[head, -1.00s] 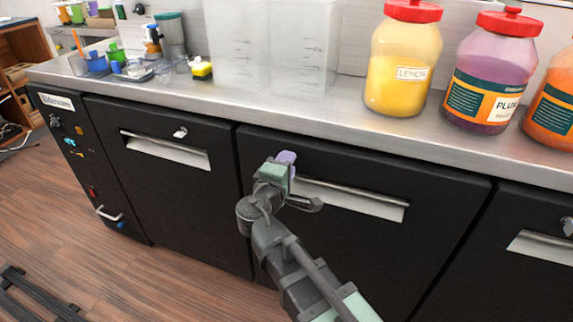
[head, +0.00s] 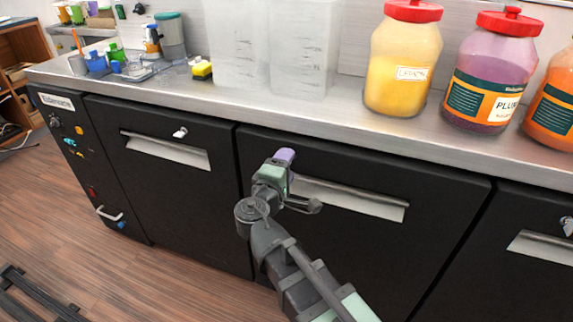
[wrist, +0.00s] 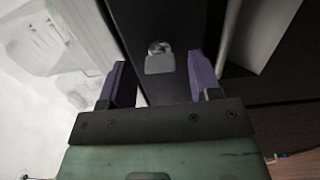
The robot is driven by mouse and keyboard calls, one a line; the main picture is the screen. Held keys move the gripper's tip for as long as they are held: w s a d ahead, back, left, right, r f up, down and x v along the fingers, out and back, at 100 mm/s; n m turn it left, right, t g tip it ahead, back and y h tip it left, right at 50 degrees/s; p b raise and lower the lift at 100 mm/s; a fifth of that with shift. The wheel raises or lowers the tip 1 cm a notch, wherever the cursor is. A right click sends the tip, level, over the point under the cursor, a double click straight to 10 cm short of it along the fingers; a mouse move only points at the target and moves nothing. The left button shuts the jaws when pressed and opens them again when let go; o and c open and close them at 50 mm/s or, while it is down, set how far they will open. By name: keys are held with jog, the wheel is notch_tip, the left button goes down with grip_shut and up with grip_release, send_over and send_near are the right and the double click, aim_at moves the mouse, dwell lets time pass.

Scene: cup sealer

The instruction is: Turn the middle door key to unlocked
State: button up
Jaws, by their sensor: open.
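The middle door (head: 350,255) is a black panel with a silver bar handle (head: 355,197). Its metal key (wrist: 160,62) shows in the wrist view, with a flat grey head and a round lock behind it. The key lies between my gripper's two purple fingers, a little beyond their tips and nearer the right one in parts. My gripper (head: 284,156) is open and empty, close to the door's upper left area in the head view. It hides the key there. I cannot tell the exact depth gap between fingers and key.
The left door has its own key (head: 180,132), and the right door's key (head: 567,225) is at the picture edge. The steel counter (head: 330,112) overhangs above, carrying a yellow jar (head: 403,65), a purple jar (head: 488,75) and clear containers. The handle bar is close to my gripper.

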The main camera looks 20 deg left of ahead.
jog(key=s, duration=1)
jog(key=shift+a, duration=0.45)
